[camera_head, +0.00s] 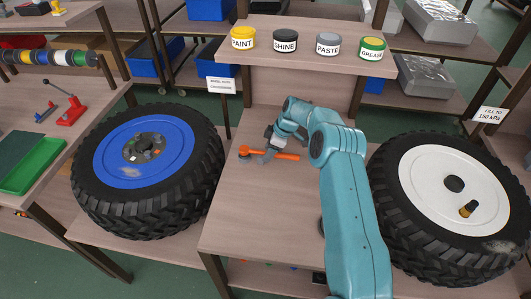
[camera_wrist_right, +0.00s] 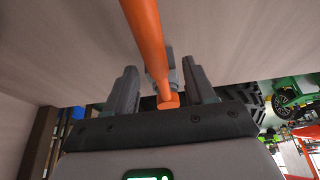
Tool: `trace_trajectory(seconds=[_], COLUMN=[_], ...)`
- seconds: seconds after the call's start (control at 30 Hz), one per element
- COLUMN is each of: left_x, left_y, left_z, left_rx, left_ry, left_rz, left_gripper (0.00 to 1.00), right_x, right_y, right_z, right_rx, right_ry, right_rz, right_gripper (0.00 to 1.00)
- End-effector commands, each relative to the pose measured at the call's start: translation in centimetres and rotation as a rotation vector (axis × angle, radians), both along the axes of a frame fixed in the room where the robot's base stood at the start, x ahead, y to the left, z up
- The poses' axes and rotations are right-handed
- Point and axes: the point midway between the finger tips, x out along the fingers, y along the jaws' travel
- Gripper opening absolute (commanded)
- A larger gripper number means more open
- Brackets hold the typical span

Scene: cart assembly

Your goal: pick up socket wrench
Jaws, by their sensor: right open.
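The socket wrench (camera_head: 287,156) has an orange handle and lies on the wooden table (camera_head: 240,215) between the two wheels. One end, at the left, carries a small round head. My right gripper (camera_head: 266,156) reaches down over the wrench. In the right wrist view, the orange wrench handle (camera_wrist_right: 145,40) runs between the two grey fingers of the open right gripper (camera_wrist_right: 162,85), with visible gaps on both sides. A grey part sits beside the handle there; I cannot tell what it is. My left gripper is not in view.
A blue-rimmed wheel (camera_head: 115,178) stands left and a white-rimmed wheel (camera_head: 420,180) right. A shelf behind holds the paint (camera_head: 242,38), shine (camera_head: 285,41), paste (camera_head: 328,45) and grease (camera_head: 372,48) cans. The table front is clear left of my arm.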

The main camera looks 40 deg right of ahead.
Motion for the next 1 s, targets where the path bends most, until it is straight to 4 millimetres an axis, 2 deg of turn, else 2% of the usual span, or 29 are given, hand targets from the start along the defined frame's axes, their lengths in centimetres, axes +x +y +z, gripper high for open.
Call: trace_trajectory(seconds=[0.07,0.23,0.27,0.63,0.77,0.9,1.0], left_x=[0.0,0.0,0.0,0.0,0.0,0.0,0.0], left_y=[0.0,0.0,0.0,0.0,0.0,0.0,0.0], left_z=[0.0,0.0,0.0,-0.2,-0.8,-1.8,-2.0], left_rx=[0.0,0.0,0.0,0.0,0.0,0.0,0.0], left_ry=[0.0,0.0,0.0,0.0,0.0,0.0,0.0], left_rz=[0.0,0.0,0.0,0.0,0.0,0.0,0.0], left_gripper=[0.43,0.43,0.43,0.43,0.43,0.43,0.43], right_x=[0.0,0.1,0.1,0.2,0.2,0.1,-0.7], right_y=[0.0,-0.1,-0.1,-0.2,-0.2,-0.1,1.0], right_z=[0.0,-0.1,0.0,0.3,1.4,3.6,3.5], right_rx=[0.0,0.001,0.001,0.0,-0.002,-0.001,0.002], right_ry=[0.0,0.001,0.001,-0.001,-0.004,-0.004,0.0], right_rz=[0.0,0.0,0.0,0.0,0.0,0.0,0.001], right_gripper=[0.54,0.02,0.0,0.0,0.0,0.0,0.0])
